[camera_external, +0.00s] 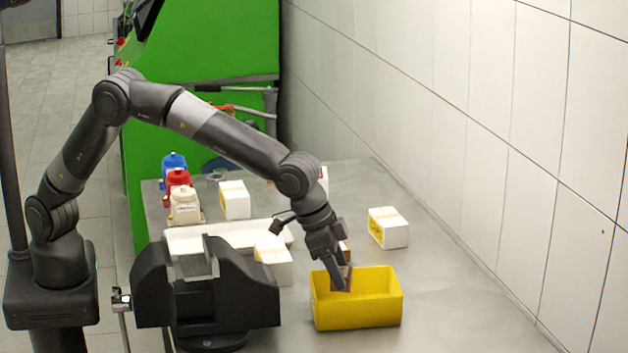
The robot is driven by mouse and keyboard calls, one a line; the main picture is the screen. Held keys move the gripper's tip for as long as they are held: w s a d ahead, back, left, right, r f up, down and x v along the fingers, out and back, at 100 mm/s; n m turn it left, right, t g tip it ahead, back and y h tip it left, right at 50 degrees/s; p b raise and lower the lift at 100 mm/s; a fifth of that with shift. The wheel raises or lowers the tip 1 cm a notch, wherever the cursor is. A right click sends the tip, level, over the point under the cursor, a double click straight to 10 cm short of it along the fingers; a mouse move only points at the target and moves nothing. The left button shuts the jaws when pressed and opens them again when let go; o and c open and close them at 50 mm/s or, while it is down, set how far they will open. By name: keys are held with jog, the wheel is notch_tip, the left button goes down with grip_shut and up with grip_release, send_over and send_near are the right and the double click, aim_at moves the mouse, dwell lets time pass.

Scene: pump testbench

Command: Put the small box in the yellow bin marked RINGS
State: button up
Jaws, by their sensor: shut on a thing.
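The yellow bin (357,312) stands on the metal table, right of the black vise. No RINGS marking is readable on the sides that show. My gripper (342,284) points down over the bin, with its fingertips at about the height of the rim or just inside it. It is shut on a small brown box (347,272), which shows only in part behind the fingers. I cannot tell whether the box touches the bin's floor or wall.
A black vise (205,295) stands left of the bin. White boxes (388,228) lie around the table, one close behind the bin's left side. A white tray (190,240) and blue, red and cream pumps (185,207) are farther left. The table right of the bin is clear, up to the tiled wall.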

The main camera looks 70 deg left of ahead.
jog(key=shift+f, duration=3.15)
jog(key=shift+f, duration=0.1)
jog(key=o, duration=1)
jog(key=shift+f, duration=0.1)
jog(key=shift+c, duration=0.2)
